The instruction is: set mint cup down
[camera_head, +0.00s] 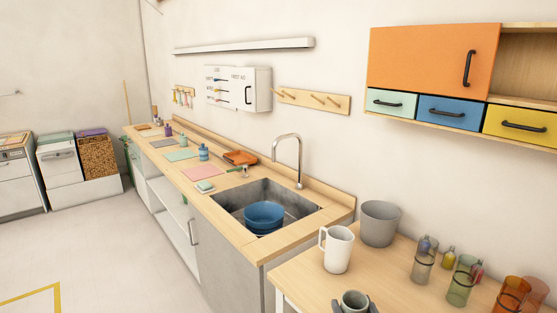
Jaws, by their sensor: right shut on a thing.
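The mint cup (354,298) is a small grey-green cup at the bottom edge of the head view, upright with its open rim showing. My right gripper (354,307) is shut on it, with a dark finger on each side. The lower part of the cup and most of the gripper are cut off by the frame edge. I cannot tell whether the cup touches the wooden table (300,272) or is held above it. My left gripper is out of view.
A white mug (337,250) stands just behind the cup, with a grey bucket (380,223) behind it. Clear (424,262), green (461,283) and orange (511,297) tumblers stand at right. Bare table lies between. A sink (300,205) holds a blue bowl (264,217).

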